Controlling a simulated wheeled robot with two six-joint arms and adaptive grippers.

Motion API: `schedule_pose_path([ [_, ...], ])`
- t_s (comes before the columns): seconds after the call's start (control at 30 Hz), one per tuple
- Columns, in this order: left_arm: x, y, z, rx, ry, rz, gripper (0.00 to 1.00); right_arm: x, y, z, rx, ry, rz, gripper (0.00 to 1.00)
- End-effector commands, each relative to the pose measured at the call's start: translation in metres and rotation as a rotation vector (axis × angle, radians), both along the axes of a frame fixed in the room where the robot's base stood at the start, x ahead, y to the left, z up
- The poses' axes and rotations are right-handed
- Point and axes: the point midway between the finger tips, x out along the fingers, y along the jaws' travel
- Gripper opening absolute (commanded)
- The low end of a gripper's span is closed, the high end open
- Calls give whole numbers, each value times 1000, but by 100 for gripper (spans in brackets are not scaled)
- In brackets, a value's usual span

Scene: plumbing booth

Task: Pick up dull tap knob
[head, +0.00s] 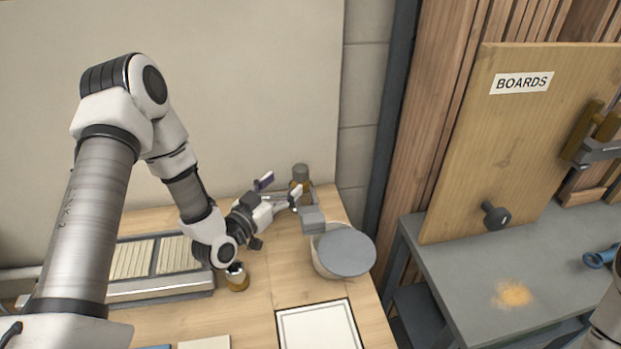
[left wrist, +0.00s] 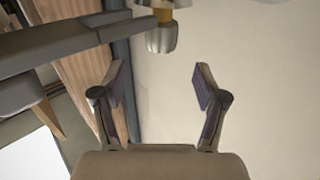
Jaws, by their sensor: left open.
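A dull grey knob (head: 300,172) tops a brass-coloured fitting at the back of the wooden bench in the head view. A grey cap with a brass band, apparently the same knob, shows at the top of the left wrist view (left wrist: 162,38). My left gripper (head: 280,189) is open and empty, its fingers spread just left of the fitting. In the left wrist view the open fingers (left wrist: 162,75) point towards the cap, with a gap between them and it. My right gripper is out of view.
A grey-lidded round tub (head: 346,252) and a grey block (head: 312,218) stand right of my left gripper. A small brass-and-steel piece (head: 237,277) stands below my wrist. A slatted tray (head: 155,260) lies left. A BOARDS panel (head: 520,130) stands on the grey table (head: 450,260).

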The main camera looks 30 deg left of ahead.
Motion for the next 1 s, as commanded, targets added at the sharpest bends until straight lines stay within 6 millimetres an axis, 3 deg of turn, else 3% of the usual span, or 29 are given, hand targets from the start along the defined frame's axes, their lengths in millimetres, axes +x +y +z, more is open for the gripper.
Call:
schedule_pose_path([
  [0.27, 31, -5, -2, 3, -1, -3, 72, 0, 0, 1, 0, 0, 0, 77],
  [0.5, 72, -9, -3, 3, -1, -3, 72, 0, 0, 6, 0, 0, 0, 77],
  [0.77, 77, -9, -4, 0, 0, 0, 72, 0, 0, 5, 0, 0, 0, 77],
  [0.93, 77, -9, -4, 0, 0, 0, 12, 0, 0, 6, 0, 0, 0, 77],
  [0.97, 77, -9, -4, 0, 0, 0, 4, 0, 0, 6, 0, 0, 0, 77],
  [1.0, 77, -9, -4, 0, 0, 0, 4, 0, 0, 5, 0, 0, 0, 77],
])
